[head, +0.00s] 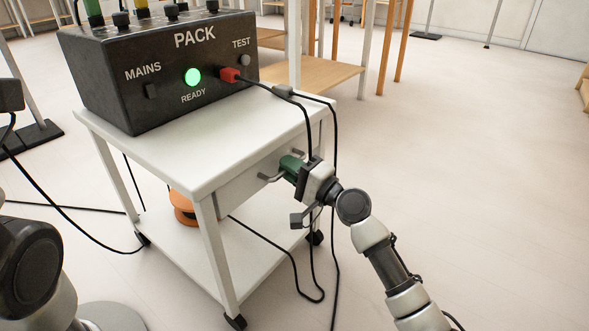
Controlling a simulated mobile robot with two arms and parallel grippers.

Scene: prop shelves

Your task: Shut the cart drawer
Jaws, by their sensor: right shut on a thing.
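The white cart (150,150) stands in the middle of the head view. Its drawer (240,188) is under the top, on the side facing right, with a grey bar handle (268,177). The drawer front looks close to flush with the cart frame; I cannot tell whether a small gap is left. My right gripper (291,166), with green fingers, is shut on the drawer handle and hides its middle. My left arm shows at the left edge, but its gripper is not in view.
A black PACK box (165,75) with a lit green lamp stands on the cart top. A red plug (229,75) is in it, and its black cables hang past the drawer near my right gripper. An orange object (183,207) is on the lower shelf. Floor at right is clear.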

